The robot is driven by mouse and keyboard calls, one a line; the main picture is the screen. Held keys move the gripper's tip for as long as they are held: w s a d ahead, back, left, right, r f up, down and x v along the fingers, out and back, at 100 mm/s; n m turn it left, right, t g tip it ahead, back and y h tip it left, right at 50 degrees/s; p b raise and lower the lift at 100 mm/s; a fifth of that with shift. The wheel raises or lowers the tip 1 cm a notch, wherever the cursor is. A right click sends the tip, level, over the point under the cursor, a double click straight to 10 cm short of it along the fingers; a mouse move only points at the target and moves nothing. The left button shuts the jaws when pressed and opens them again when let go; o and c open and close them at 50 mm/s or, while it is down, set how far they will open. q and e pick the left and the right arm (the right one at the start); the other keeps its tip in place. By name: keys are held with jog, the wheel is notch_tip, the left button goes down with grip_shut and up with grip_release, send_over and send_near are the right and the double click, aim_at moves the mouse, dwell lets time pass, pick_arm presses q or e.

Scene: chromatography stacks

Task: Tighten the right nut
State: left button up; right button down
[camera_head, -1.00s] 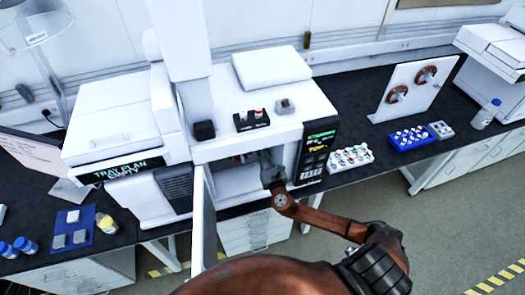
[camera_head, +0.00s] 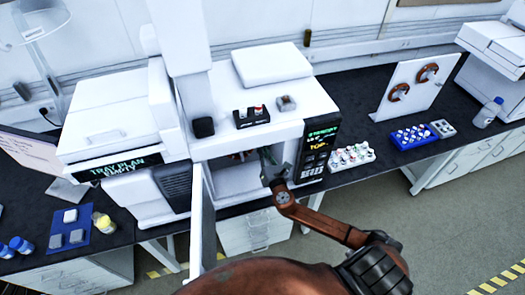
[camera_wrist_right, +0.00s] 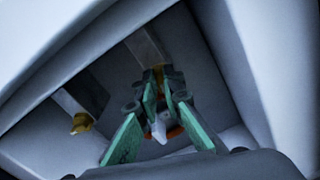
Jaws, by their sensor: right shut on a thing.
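My right gripper (camera_head: 268,158) reaches into the open front compartment of the middle white instrument (camera_head: 240,135). In the right wrist view its green fingers (camera_wrist_right: 160,84) come together around the right nut (camera_wrist_right: 158,72), a small gold piece below a grey block. The fingers hide most of this nut. The left nut (camera_wrist_right: 80,123), also gold, sits under another grey block to the left, clear of the fingers. A whitish tip (camera_wrist_right: 158,130) and part of an orange ring show between the fingers. My left gripper is not in view.
The compartment walls are close around the gripper. An open white door (camera_head: 197,225) stands left of the opening. A white vial rack (camera_head: 352,156), a blue rack (camera_head: 413,137) and a white panel with two copper coils (camera_head: 418,88) stand to the right.

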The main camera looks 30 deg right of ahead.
jog(key=shift+d+f+m+b, duration=0.15)
jog(key=shift+m+b, duration=1.2)
jog(key=shift+m, duration=2.2)
jog(key=shift+d+f+m+b, duration=0.1)
jog(key=shift+m+b, duration=1.25)
jog(key=shift+m, duration=2.5)
jog(key=c, duration=2.1)
grip_release()
jog(key=shift+s+a, duration=0.1)
